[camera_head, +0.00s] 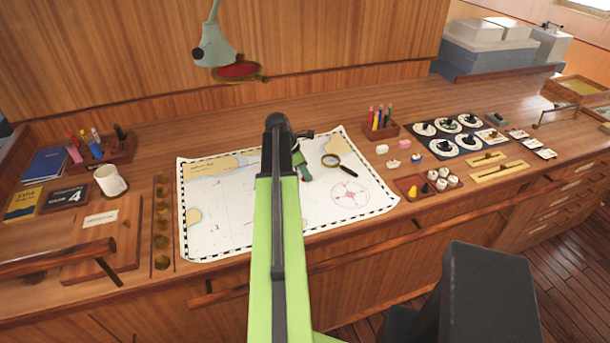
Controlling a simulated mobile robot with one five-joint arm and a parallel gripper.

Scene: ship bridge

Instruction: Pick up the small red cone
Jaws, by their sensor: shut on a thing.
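My gripper (306,176) is over the chart, just left of the magnifying glass. It is small here and partly hidden behind my own arm. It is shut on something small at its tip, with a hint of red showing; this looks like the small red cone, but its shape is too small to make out.
The chart (230,215) lies flat on the wooden counter. A magnifying glass (332,160) rests on it. A pen holder (381,130), small coloured pieces (405,144) and a dial panel (459,134) are to the right. A white mug (110,180) and books are left.

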